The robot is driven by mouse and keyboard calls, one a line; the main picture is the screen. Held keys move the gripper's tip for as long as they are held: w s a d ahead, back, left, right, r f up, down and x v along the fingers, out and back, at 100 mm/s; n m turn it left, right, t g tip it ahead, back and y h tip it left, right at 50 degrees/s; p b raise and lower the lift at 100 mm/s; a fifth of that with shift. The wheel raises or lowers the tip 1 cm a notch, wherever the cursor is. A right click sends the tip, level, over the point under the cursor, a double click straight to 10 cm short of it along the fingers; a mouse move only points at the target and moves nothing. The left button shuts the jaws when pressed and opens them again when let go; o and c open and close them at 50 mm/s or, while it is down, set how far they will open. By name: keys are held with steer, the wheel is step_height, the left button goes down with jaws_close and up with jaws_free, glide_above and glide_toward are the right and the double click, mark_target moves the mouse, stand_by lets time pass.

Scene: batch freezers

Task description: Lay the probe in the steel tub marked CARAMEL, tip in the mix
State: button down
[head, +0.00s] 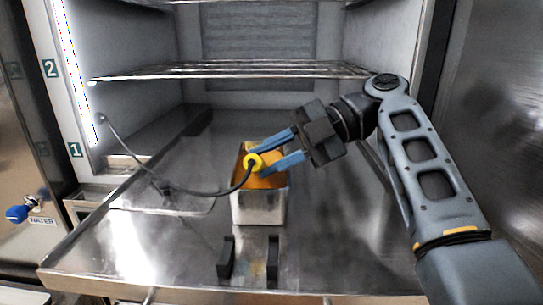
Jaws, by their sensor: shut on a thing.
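A steel tub (259,208) with orange-brown mix (268,181) in it stands on the pulled-out steel shelf. No label can be read on its visible side. My gripper (268,159) has blue fingers and is shut on the probe, over the tub's opening. The probe's tip is hidden, so I cannot tell whether it touches the mix.
The black cable (180,190) sags across to the cabinet's left wall. A wire rack (235,70) spans above the tub. Two black upright brackets (226,258) stand in front of it. The steel shelf (340,240) is clear to the right. A blue-knobbed water tap (17,213) is at far left.

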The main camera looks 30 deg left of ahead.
steer(key=c, duration=0.9)
jaws_free()
steer(key=shift+o, duration=0.4)
steer(key=shift+f, duration=0.35)
steer(key=shift+d, duration=0.15)
steer(key=v, duration=0.7)
steer(key=shift+w+r+b, duration=0.2)
steer(key=shift+r+b, duration=0.25)
steer(key=shift+r, duration=0.05)
steer(key=shift+r, duration=0.1)
